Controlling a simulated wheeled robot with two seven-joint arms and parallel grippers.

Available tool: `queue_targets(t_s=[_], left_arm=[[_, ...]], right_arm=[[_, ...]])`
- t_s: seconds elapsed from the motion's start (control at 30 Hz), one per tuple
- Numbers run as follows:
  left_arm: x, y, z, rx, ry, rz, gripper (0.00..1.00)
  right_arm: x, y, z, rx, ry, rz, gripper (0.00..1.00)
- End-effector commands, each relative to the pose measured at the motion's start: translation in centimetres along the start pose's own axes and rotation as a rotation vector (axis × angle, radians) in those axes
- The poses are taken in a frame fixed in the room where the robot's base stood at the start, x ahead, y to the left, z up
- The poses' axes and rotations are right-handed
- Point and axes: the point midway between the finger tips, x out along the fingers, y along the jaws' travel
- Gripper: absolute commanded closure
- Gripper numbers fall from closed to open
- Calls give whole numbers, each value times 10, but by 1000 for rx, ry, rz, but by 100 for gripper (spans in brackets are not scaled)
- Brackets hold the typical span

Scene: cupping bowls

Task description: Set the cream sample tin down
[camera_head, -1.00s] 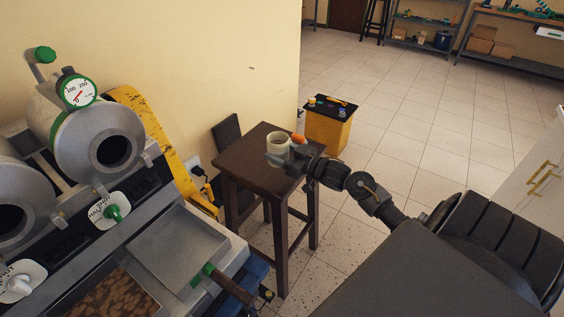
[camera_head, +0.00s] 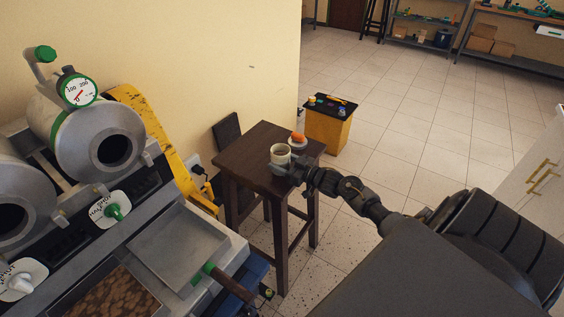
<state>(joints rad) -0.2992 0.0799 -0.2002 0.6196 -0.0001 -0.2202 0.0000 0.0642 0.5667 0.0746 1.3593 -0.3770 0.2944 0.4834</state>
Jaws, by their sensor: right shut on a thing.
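The cream sample tin (camera_head: 280,151) is a small open-topped round cup with a dark inside. It is upright at the right part of the dark wooden stool (camera_head: 245,150). My right gripper (camera_head: 282,165) is shut on the tin from its near side. I cannot tell whether the tin's base touches the stool top. My left gripper is not in view.
An orange object on a pale round base (camera_head: 298,139) sits on the stool just behind the tin. A yellow box with a black top (camera_head: 328,125) stands beyond. The roasting machine (camera_head: 100,150) fills the left. The stool's left part is bare.

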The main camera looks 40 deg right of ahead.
Motion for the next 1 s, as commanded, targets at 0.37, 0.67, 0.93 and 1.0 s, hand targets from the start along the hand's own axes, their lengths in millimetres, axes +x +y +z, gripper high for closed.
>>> queue_targets(t_s=[0.37,0.67,0.93,1.0], left_arm=[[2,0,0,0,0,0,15],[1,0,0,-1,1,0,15],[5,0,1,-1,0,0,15],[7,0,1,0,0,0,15]], right_arm=[[0,0,3,0,0,1,24],[0,0,2,0,0,1,19],[-30,0,3,0,-4,1,19],[-45,0,3,-1,-4,0,19]])
